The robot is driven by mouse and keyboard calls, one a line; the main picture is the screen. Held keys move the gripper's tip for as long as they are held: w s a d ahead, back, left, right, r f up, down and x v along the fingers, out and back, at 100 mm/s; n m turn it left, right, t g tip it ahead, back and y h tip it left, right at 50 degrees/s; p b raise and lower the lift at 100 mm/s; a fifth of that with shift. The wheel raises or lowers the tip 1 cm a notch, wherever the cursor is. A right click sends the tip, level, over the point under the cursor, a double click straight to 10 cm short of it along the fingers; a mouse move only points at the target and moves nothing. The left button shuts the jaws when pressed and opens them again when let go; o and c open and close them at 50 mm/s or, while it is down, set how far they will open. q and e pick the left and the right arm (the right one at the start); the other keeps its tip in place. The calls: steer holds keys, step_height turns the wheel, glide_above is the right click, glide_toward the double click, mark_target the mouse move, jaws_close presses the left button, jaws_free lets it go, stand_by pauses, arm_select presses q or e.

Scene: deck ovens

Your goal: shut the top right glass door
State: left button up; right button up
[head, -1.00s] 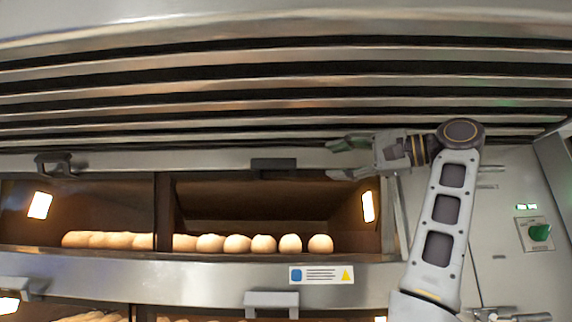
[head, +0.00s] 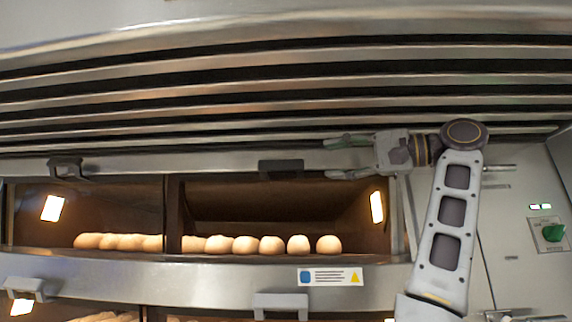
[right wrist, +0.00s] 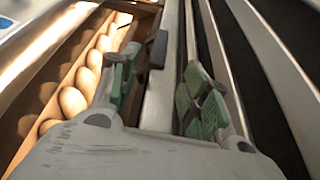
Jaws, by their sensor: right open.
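The top right glass door shows as a pale steel front strip (head: 225,162) with a dark handle (head: 282,168), above the right opening of the upper oven deck. It seems raised, seen almost edge-on; its glass is hard to make out. My right gripper (head: 335,159) is open and empty, to the right of the handle, with one finger above the strip and one below. In the right wrist view the strip (right wrist: 163,100) runs between the two fingers, with the dark handle (right wrist: 158,50) beyond them. Contact cannot be told. My left gripper is not in view.
Rolls (head: 272,245) stand in a row inside the lit upper deck. Steel louvres (head: 250,95) lie close above my right gripper. Lower doors with grey handles (head: 280,304) are below. A control panel with a green knob (head: 552,232) is at the right.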

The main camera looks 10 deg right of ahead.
mark_target(287, 165)
steer(key=p+x, duration=0.3)
steer(key=x, duration=1)
steer(key=shift+d+p, duration=0.1)
steer(key=shift+p, duration=0.25)
jaws_close()
